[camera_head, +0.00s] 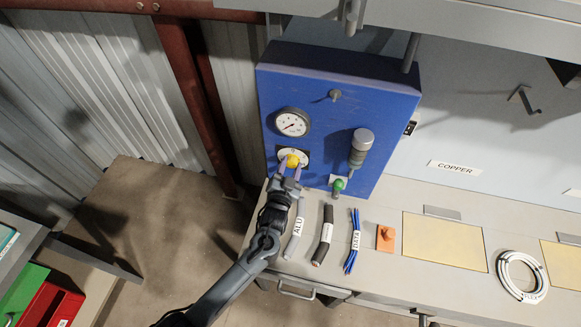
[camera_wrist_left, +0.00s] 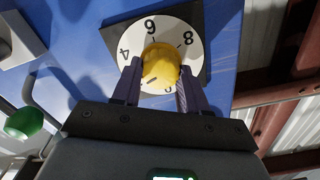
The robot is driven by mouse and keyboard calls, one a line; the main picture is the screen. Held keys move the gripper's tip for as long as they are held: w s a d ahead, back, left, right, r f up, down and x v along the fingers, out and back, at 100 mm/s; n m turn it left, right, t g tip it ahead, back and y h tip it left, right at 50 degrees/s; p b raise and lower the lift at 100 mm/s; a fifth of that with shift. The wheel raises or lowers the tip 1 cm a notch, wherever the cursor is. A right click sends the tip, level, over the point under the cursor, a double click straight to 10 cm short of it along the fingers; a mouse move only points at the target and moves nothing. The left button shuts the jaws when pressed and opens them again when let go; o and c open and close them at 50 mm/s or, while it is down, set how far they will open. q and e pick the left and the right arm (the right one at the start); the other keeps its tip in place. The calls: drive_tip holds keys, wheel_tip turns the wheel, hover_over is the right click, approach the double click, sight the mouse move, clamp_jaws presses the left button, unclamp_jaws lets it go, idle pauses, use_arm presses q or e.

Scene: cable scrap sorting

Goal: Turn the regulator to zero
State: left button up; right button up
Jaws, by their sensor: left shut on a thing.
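The regulator is a yellow knob (camera_head: 292,160) on a white numbered dial (camera_head: 302,153), mounted low on the blue panel (camera_head: 340,120). In the left wrist view the yellow knob (camera_wrist_left: 160,66) sits between the two fingers of my left gripper (camera_wrist_left: 155,88), which is shut on it. The dial (camera_wrist_left: 184,30) shows the numbers 4, 6 and 8; the lower part of the dial is hidden by the knob and gripper. My left gripper (camera_head: 289,172) reaches the knob from below in the head view. My right gripper is not in view.
A pressure gauge (camera_head: 292,123) is above the knob. A green-knobbed lever (camera_head: 338,185) is to its right, below a grey cylinder (camera_head: 361,142). Labelled cable pieces (camera_head: 325,236) and an orange block (camera_head: 385,238) lie on the bench. A white cable coil (camera_head: 522,276) lies further right.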

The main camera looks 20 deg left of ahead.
use_arm(q)
drive_tip(key=n, duration=0.5)
drive_tip(key=shift+n, duration=0.3)
drive_tip(key=n, duration=0.4)
drive_tip(key=shift+a+n, duration=0.1)
drive_tip(key=shift+n, duration=0.3)
drive_tip(key=shift+r+n, duration=0.1)
drive_tip(key=shift+n, duration=0.2)
drive_tip(key=o, duration=1.1)
drive_tip(key=shift+c, duration=0.2)
